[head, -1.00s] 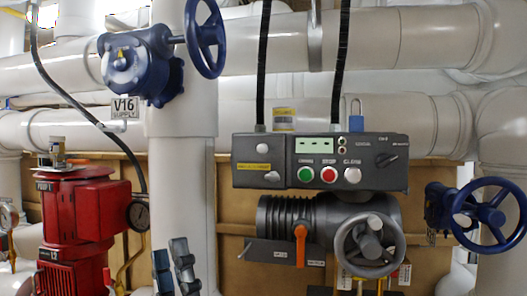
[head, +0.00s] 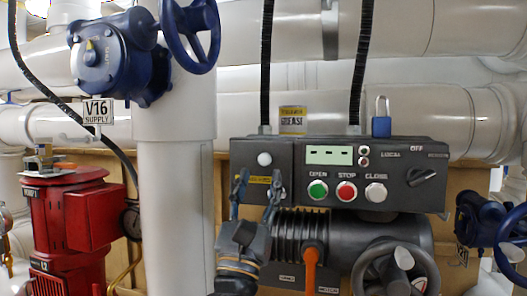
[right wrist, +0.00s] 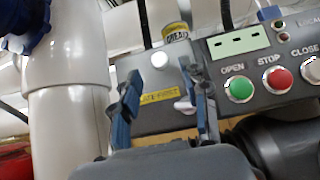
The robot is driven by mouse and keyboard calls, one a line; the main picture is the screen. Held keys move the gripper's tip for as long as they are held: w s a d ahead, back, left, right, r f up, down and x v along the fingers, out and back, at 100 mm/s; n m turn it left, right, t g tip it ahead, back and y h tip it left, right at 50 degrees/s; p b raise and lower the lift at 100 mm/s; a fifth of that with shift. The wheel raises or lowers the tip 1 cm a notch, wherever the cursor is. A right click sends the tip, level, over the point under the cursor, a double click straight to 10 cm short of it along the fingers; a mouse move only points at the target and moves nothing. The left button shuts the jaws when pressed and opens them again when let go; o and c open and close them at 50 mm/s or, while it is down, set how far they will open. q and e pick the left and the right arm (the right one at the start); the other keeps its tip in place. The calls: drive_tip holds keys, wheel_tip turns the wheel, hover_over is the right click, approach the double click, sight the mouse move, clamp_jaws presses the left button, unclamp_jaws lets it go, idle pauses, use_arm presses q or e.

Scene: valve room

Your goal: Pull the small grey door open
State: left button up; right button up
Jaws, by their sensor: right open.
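The small grey door (head: 245,157) is the left part of the dark grey control box, and it looks shut. It bears a round white button or lamp (head: 264,159) and a yellow label; the label also shows in the right wrist view (right wrist: 159,96). A small white handle (right wrist: 185,105) sits low on it. My right gripper (head: 257,192) is open and empty in front of the door's lower part; in the right wrist view its fingers (right wrist: 167,98) stand either side of the label and handle. Contact cannot be told. My left gripper is out of view.
To the right are the green, red and white buttons (head: 347,191) and a black switch. Below are a ribbed actuator with an orange lever (head: 311,270) and a grey handwheel (head: 395,275). A white vertical pipe (head: 178,200) and red pump (head: 75,220) stand left.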

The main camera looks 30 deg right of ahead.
sight(264, 162)
drive_tip(key=p+x, duration=0.1)
drive_tip(key=x, duration=0.2)
drive_tip(key=shift+d+r, duration=0.1)
drive_tip(key=shift+r, duration=0.35)
drive_tip(key=shift+w+d+r, duration=0.1)
drive_tip(key=shift+w, duration=0.05)
drive_tip(key=shift+w+d, duration=0.15)
drive_tip(key=shift+c, duration=0.2)
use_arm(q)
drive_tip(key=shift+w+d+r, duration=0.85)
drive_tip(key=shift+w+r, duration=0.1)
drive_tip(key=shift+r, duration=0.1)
use_arm(e)
clamp_jaws()
